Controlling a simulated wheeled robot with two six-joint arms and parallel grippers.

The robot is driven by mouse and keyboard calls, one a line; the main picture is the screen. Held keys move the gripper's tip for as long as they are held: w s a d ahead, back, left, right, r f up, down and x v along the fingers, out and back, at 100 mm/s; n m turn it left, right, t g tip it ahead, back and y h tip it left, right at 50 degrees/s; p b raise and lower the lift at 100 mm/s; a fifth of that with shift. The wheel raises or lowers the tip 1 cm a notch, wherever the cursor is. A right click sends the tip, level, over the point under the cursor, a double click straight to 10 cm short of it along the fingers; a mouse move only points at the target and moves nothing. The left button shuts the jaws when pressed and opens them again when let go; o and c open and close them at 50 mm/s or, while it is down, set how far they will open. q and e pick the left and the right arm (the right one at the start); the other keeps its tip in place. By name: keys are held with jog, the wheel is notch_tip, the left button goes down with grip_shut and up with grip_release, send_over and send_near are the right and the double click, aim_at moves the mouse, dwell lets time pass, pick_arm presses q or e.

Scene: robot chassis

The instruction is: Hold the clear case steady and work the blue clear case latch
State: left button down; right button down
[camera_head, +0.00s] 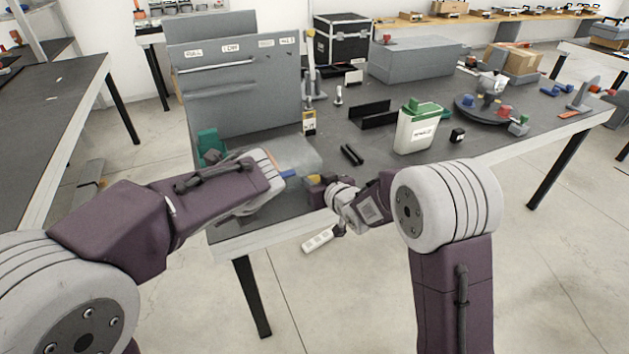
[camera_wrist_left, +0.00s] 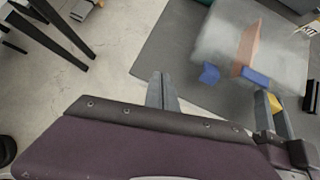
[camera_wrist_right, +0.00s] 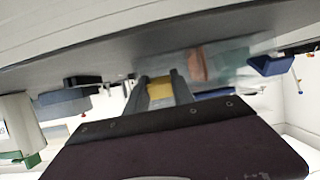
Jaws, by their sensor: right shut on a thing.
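The clear case (camera_head: 295,153) is a translucent box on the table near its front left corner. In the left wrist view the case (camera_wrist_left: 225,40) shows an orange strip inside and blue pieces (camera_wrist_left: 255,77) (camera_wrist_left: 209,74) along its near side; I cannot tell which is the latch.
A grey cabinet (camera_head: 235,95) stands behind the case. A white bin with a green top (camera_head: 417,130), black brackets (camera_head: 373,114) and a small black bar (camera_head: 352,154) lie to the right. A white power strip (camera_head: 318,241) is below the table edge.

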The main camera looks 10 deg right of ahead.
pick_arm(q)
jog(key=s+d+r+m+t+h, duration=0.1)
jog(key=d+m+h, duration=0.15)
jog(key=d, duration=0.65)
jog(key=shift+y, duration=0.45)
jog(key=x, duration=0.9)
jog(key=shift+w+a+r, duration=0.1)
jog(key=shift+w+r, duration=0.05)
jog(key=shift+w, duration=0.1)
dwell(0.7)
